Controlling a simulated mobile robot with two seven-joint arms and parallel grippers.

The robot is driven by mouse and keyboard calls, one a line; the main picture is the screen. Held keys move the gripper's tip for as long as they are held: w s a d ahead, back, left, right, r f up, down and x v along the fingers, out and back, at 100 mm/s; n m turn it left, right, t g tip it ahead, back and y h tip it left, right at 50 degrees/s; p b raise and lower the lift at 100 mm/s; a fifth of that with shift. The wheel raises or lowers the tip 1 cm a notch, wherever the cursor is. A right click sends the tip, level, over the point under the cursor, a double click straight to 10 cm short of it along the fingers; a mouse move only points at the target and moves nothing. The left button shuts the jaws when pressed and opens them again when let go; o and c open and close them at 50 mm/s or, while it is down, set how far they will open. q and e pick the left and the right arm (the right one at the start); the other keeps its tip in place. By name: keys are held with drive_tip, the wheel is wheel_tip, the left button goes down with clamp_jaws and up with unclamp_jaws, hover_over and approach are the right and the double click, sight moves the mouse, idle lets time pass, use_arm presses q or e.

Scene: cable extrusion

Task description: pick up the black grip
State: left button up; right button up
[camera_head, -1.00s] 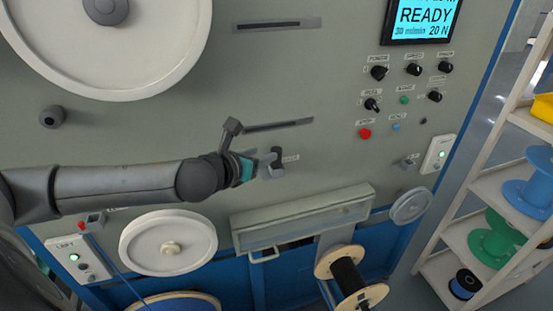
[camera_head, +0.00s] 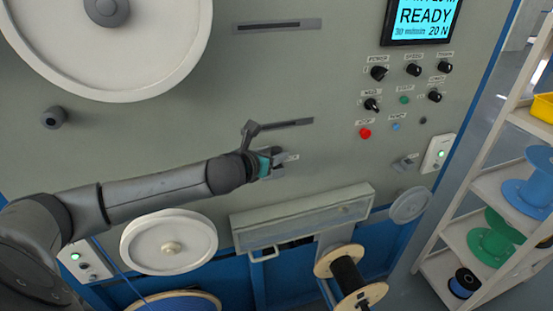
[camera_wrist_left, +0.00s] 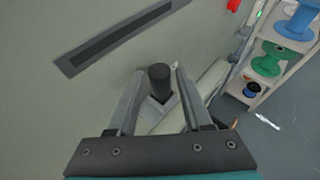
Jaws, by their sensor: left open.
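The black grip (camera_wrist_left: 160,78) is a short dark cylinder on a grey mount at the machine panel. In the left wrist view it stands between the two fingers of my left gripper (camera_wrist_left: 161,92), with a gap visible on each side. The fingers are open and do not appear to be closed on it. In the head view my left gripper (camera_head: 277,163) is at the panel, below the middle slot, and largely hides the grip. My right gripper is in neither view.
A long slot (camera_head: 287,125) lies just above the gripper. A clear-fronted tray (camera_head: 305,217) sticks out below it, and a white wheel (camera_head: 169,242) is at lower left. A spool shelf (camera_head: 478,185) stands at the right. Knobs and a red button (camera_head: 365,133) are right of the gripper.

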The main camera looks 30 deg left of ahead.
use_arm(q)
drive_tip(key=shift+c, duration=0.2)
clamp_jaws()
drive_tip(key=shift+r, duration=0.1)
drive_tip(key=shift+r, duration=1.55)
drive_tip(key=s+d, duration=0.1)
drive_tip(key=s, duration=1.7)
drive_tip(key=shift+d+r+p, duration=0.15)
drive_tip(key=shift+d+p, duration=0.05)
drive_tip(key=shift+p, duration=0.15)
